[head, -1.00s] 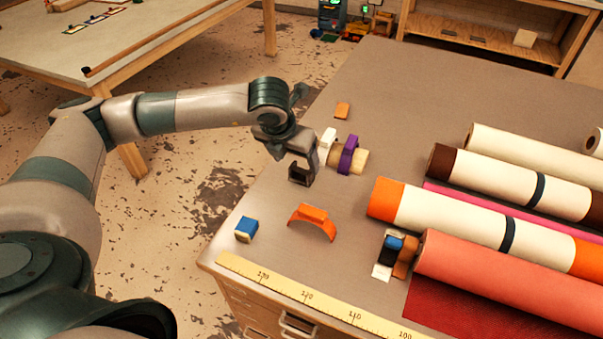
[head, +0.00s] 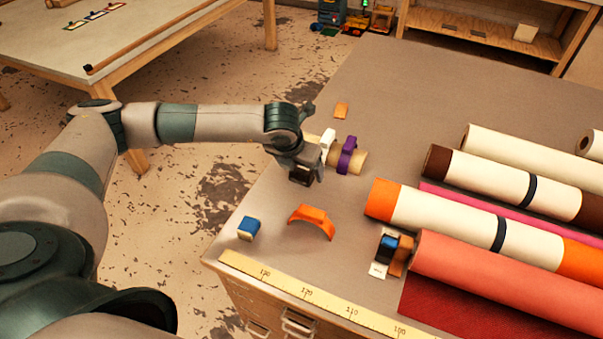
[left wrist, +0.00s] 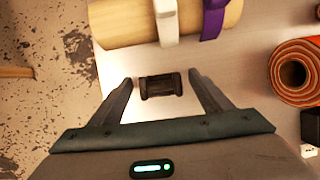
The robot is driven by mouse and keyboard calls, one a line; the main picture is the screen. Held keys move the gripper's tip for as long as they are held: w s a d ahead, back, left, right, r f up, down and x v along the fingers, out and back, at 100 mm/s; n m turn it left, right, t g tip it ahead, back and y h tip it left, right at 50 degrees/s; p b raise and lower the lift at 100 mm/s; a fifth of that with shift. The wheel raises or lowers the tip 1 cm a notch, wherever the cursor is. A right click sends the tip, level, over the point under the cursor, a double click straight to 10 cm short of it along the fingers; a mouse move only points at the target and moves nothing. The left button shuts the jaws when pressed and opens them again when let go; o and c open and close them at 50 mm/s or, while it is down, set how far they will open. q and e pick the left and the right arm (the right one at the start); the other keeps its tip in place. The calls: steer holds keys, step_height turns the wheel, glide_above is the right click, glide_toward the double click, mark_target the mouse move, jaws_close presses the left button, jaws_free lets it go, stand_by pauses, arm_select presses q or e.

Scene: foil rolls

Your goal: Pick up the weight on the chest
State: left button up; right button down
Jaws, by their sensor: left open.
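The weight (left wrist: 160,86) is a small dark block with wider ends. In the left wrist view it lies on the pale top of the chest, between and just beyond my left fingertips. My left gripper (left wrist: 160,77) is open, with one finger on each side of the weight and a gap to both. In the head view my left gripper (head: 303,178) hangs low over the left part of the chest top (head: 400,100). There the gripper hides the weight or blends with it. My right gripper is in neither view.
A tan roll with white and purple bands (head: 347,158) lies just behind the gripper. An orange arched piece (head: 313,220), a blue block (head: 249,228) and a yellow ruler (head: 308,292) lie nearer the front edge. Large foil rolls (head: 480,230) fill the right side.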

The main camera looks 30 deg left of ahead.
arm_select(q)
steer(key=shift+c, duration=0.6)
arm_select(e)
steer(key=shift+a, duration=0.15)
arm_select(q)
steer(key=c, duration=1.5)
steer(key=shift+w+r, duration=0.1)
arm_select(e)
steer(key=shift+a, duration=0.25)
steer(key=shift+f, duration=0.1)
